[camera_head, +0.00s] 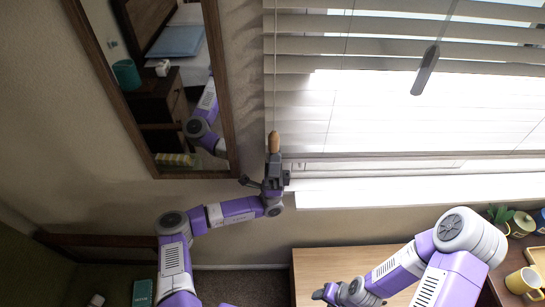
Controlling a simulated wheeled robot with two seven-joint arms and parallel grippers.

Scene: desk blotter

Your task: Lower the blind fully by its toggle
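The white slatted blind (330,22) hangs over the window at the upper right. Its lower slats are washed out by bright light, so its bottom edge is hard to make out. A thin cord runs down the blind's left side to a small tan wooden toggle (274,142). My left gripper (273,158) points up at the toggle's lower end. Its narrow dark fingers appear closed on the toggle and hide its bottom. My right gripper (324,294) is low in the picture, over the desk and away from the blind; its fingers are too unclear to read.
A wood-framed mirror (228,95) hangs on the wall just left of the cord. A grey pull (426,70) hangs before the blind. The bright sill (400,192) is below. A yellow mug (523,281) and pots stand at the lower right. The wooden desk (330,262) looks clear at left.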

